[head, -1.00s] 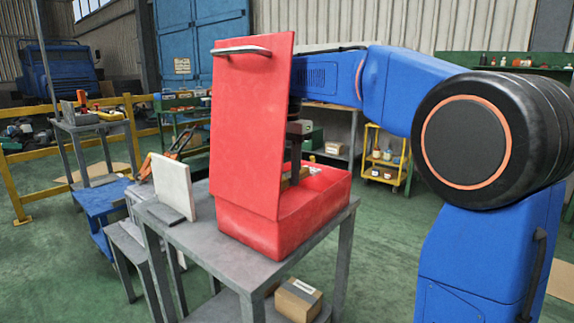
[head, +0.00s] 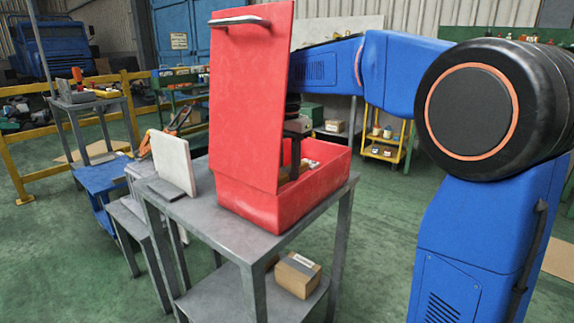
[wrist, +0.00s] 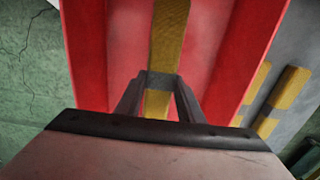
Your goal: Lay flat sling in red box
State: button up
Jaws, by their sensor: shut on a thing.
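A short part of the sling shows below the fingertips. Whether it touches the box floor, I cannot tell.
A white panel (head: 173,162) stands on the table left of the box. A cardboard box (head: 297,274) sits on the lower shelf. Yellow pieces (wrist: 288,88) lie on a grey surface outside the box in the wrist view. A yellow cart (head: 384,148) stands behind.

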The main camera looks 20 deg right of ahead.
jog(key=o, duration=1.4)
jog(key=shift+r, duration=0.1)
notch_tip(320, 180, up, 17)
jog(key=shift+r, duration=0.1)
